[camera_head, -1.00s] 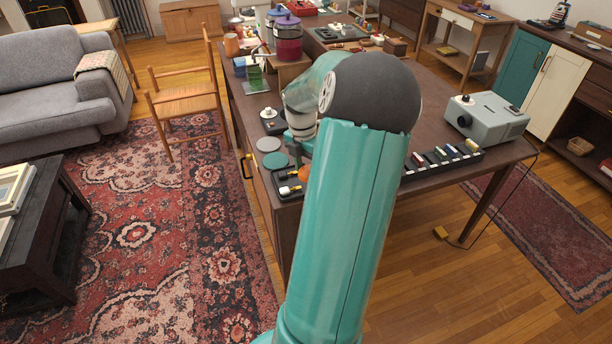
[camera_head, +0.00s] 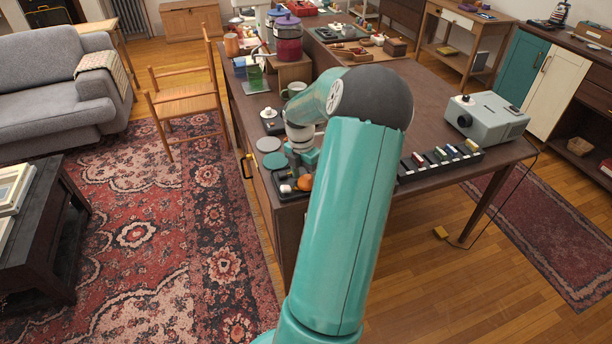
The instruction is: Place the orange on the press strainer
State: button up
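The orange (camera_head: 305,183) is partly visible at the near left end of the dark desk, beside my arm. It is at a small black tray (camera_head: 288,196), which also bears a small white piece (camera_head: 286,188). My gripper (camera_head: 299,168) points down just above and behind the orange. Its fingers are small and partly hidden, so I cannot tell whether they touch the orange or how far apart they are. A white, knob-like piece on a dark base (camera_head: 268,114) stands farther back on the desk; it may be the press strainer, but it is too small to be sure.
Two round coasters, one grey (camera_head: 268,144) and one green (camera_head: 275,160), lie left of my gripper. A black rack (camera_head: 440,163) and a grey projector (camera_head: 487,118) are at right.

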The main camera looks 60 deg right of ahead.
jog(key=shift+f, duration=0.1)
dwell(0.3)
notch_tip(320, 180, up, 14)
jog(key=w, duration=0.1)
jog(key=shift+w+d+f, duration=0.15)
jog(key=shift+w+d, duration=0.2)
